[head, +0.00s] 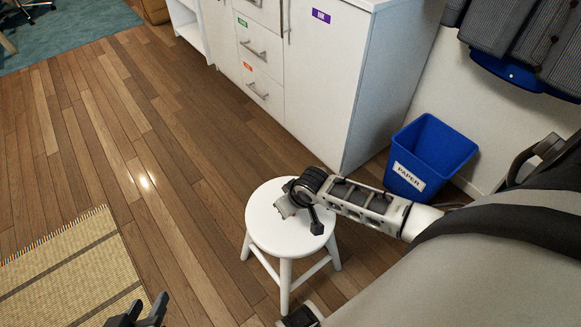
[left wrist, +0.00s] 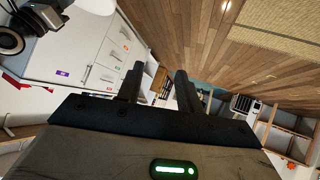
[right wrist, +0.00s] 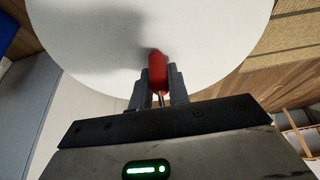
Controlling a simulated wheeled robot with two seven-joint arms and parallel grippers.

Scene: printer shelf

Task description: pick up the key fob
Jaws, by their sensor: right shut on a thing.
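The key fob (right wrist: 158,70) is a red rounded piece with a thin metal part at its near end, in the right wrist view. My right gripper (right wrist: 158,82) is shut on it, a finger on each side, over the white round stool (right wrist: 90,50). A shadow lies on the seat by the fob; I cannot tell whether the fob touches the seat. My left gripper (head: 149,304) is open and empty at the bottom edge, also in the left wrist view (left wrist: 160,70).
A blue paper bin (head: 440,150) stands right of the stool, by the wall. A white cabinet (head: 320,90) with drawers stands behind. A woven mat (head: 70,270) lies at the left. The wooden floor between mat and stool is clear.

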